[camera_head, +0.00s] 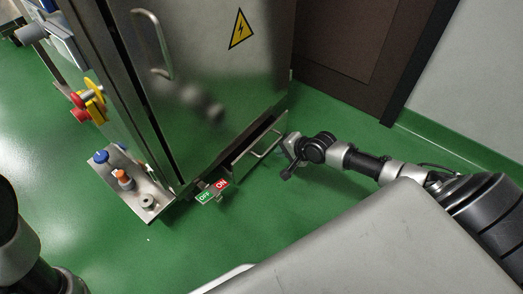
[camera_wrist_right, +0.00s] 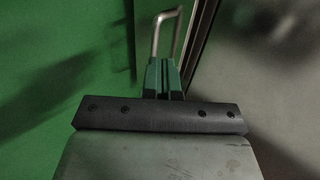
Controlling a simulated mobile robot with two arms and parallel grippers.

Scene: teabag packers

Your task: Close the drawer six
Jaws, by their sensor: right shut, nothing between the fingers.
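A low metal drawer (camera_head: 237,153) sits at the foot of the steel cabinet and appears to stand out a little, with a dark gap along its top. Its bar-shaped handle (camera_head: 262,154) faces the right side. My right gripper (camera_head: 288,146) is shut and empty beside the handle's right end. In the right wrist view the closed fingers (camera_wrist_right: 163,78) point at the bent metal handle (camera_wrist_right: 168,32), which shows just beyond the tips; I cannot tell whether they touch. No drawer number is readable. My left gripper is out of view; only dark arm parts show at lower left.
The steel cabinet (camera_head: 205,75) has a tall handle and a yellow warning sign (camera_head: 240,29). A button panel (camera_head: 133,184) and an ON/OFF label (camera_head: 212,191) stand at its base. Green floor (camera_head: 330,215) is clear around the drawer. A brown door (camera_head: 345,45) stands behind.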

